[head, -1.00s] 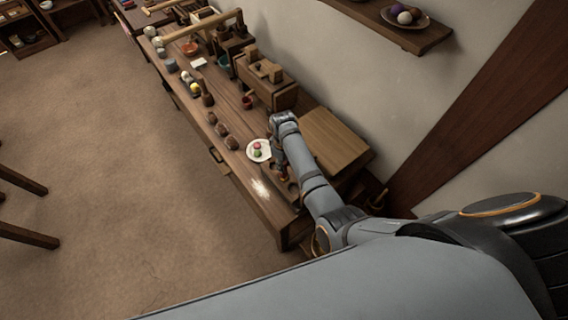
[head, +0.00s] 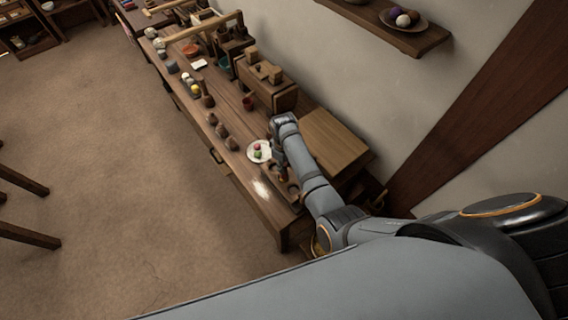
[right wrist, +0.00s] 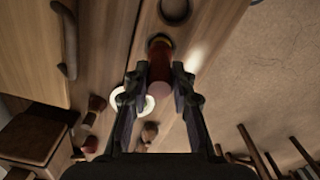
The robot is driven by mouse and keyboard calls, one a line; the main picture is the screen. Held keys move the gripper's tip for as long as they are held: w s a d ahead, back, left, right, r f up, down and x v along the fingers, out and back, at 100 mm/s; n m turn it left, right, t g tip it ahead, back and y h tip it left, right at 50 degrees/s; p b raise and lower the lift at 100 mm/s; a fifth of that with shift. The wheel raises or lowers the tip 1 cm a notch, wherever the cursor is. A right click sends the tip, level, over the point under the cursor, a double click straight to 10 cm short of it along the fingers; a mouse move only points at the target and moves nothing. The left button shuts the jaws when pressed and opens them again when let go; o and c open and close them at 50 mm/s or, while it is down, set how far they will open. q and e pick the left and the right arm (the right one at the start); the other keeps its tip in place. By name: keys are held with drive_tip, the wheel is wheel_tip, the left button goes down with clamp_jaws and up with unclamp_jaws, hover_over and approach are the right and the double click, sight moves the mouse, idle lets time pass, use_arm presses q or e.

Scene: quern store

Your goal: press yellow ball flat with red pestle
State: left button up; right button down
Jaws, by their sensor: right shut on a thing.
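My right gripper (right wrist: 159,82) is shut on the red pestle (right wrist: 159,62), which stands between its fingers in the right wrist view. The pestle's far end is at a dark round well (right wrist: 150,40) in the wooden tray, with a thin yellow edge around it. I cannot tell whether this is the yellow ball, since the pestle covers most of it. In the head view my right arm reaches over the bench and hides most of the gripper and pestle. My left gripper is not in view.
A white plate (head: 251,155) with a pink and a green ball lies beside the gripper on the bench (head: 262,205). An empty well (right wrist: 174,12) is close by. Several brown pots stand farther left, and a wooden box (head: 284,98) is behind.

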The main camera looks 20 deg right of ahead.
idle(0.5)
drive_tip(key=shift+f, duration=0.4)
drive_tip(key=shift+r+p, duration=0.2)
drive_tip(key=shift+p, duration=0.1)
drive_tip(key=shift+f, duration=0.35)
drive_tip(key=shift+p, duration=0.3)
drive_tip(key=shift+s+f+p, duration=0.1)
drive_tip(key=shift+f+p, duration=0.2)
drive_tip(key=shift+f, duration=0.15)
idle(0.9)
